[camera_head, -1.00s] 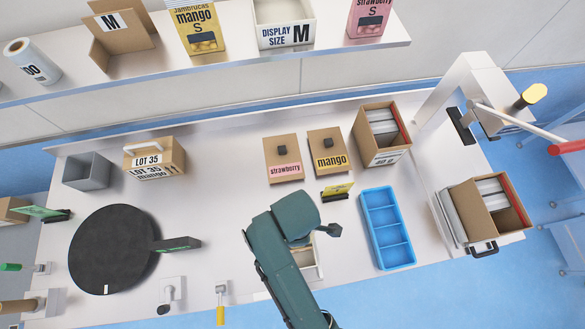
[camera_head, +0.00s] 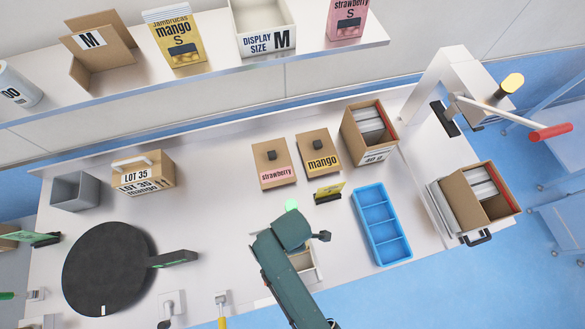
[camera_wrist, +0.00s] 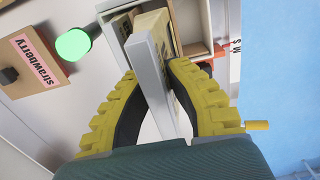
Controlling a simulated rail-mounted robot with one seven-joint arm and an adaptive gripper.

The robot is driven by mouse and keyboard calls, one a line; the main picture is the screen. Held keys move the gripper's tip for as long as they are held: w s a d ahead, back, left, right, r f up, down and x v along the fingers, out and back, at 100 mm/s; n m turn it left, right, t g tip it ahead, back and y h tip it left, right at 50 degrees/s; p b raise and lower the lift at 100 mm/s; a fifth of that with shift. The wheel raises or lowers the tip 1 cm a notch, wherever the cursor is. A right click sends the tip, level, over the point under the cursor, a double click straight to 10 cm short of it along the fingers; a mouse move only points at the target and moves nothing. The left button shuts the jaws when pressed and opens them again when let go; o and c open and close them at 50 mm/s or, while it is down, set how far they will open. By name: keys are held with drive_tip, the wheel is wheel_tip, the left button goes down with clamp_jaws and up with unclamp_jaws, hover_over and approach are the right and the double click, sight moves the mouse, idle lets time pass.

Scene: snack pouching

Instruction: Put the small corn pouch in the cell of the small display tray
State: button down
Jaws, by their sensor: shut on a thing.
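My gripper (camera_wrist: 158,98) has yellow fingers with black pads, shut on a flat upright thing (camera_wrist: 151,82), seemingly the small corn pouch, with a pale grey edge and a tan side. Its label is not readable. Beyond it is a pale open box with a tan inside (camera_wrist: 188,49), seemingly the small display tray. The held thing overlaps the box's opening in the wrist view; I cannot tell how deep it sits. In the head view my arm hides the gripper and most of the box (camera_head: 312,274).
A green glowing light (camera_wrist: 73,44) is beside the box. Strawberry (camera_head: 273,165) and mango (camera_head: 319,152) cartons lie behind it. A blue three-part tray (camera_head: 381,225) stands empty on the right. A black round plate (camera_head: 105,262) is on the left.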

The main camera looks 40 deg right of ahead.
drive_tip(key=shift+f, duration=0.45)
drive_tip(key=c, duration=1.2)
unclamp_jaws()
drive_tip(key=shift+o, duration=0.2)
wheel_tip(320, 180, up, 13)
drive_tip(key=shift+r, duration=0.1)
drive_tip(key=shift+w, duration=0.1)
